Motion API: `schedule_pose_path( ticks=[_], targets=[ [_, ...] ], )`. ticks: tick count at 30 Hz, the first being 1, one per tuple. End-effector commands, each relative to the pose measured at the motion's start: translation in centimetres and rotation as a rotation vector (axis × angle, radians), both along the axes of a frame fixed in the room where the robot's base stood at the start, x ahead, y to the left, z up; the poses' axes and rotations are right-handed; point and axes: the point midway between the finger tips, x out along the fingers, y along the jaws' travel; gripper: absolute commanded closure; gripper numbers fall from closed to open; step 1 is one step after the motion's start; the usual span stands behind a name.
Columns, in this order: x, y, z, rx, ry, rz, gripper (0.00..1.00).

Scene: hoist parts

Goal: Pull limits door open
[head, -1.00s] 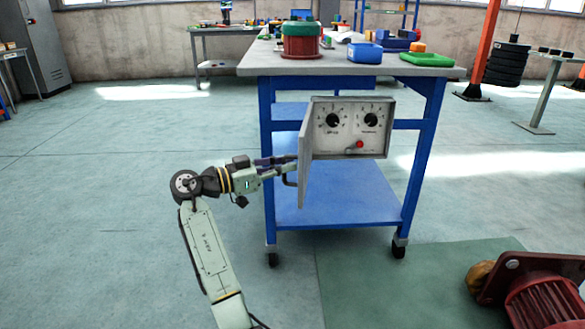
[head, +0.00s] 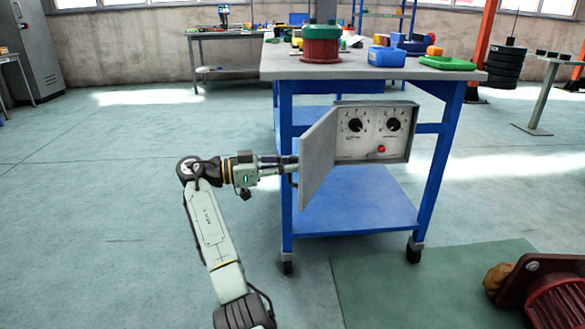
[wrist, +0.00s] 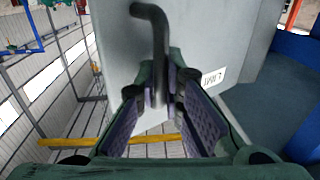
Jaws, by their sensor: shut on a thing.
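The limits door (head: 319,152) is a grey panel hinged on the left side of a control box (head: 373,132) with two dials and a red button. The door stands open, swung out toward me and to the left. My gripper (head: 290,164) is at the door's outer face, by its handle. In the wrist view, my gripper (wrist: 166,112) is shut on the dark bent door handle (wrist: 157,40), which stands between the fingers in front of the grey door (wrist: 118,45). A small white label (wrist: 213,77) shows beside the right finger.
The box hangs under the top of a blue workbench (head: 355,216) on castors. A red and green drum (head: 321,44) and blue bins (head: 386,56) stand on top. A red motor (head: 548,292) lies at the lower right. The floor left of my arm is clear.

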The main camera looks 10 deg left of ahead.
Motion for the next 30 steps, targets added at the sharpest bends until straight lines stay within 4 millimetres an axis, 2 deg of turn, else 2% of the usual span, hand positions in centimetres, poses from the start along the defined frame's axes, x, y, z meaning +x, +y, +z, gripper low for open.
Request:
schedule_pose_path(
  ticks=[19, 20, 30],
  targets=[
    [-0.02, 0.34, 0.29, -0.002, -0.003, -0.018, 1.00],
    [-0.02, 0.34, 0.29, -0.002, -0.003, -0.018, 0.91],
    [0.04, 0.24, 0.09, -0.001, -0.001, -0.019, 0.70]
  ],
)
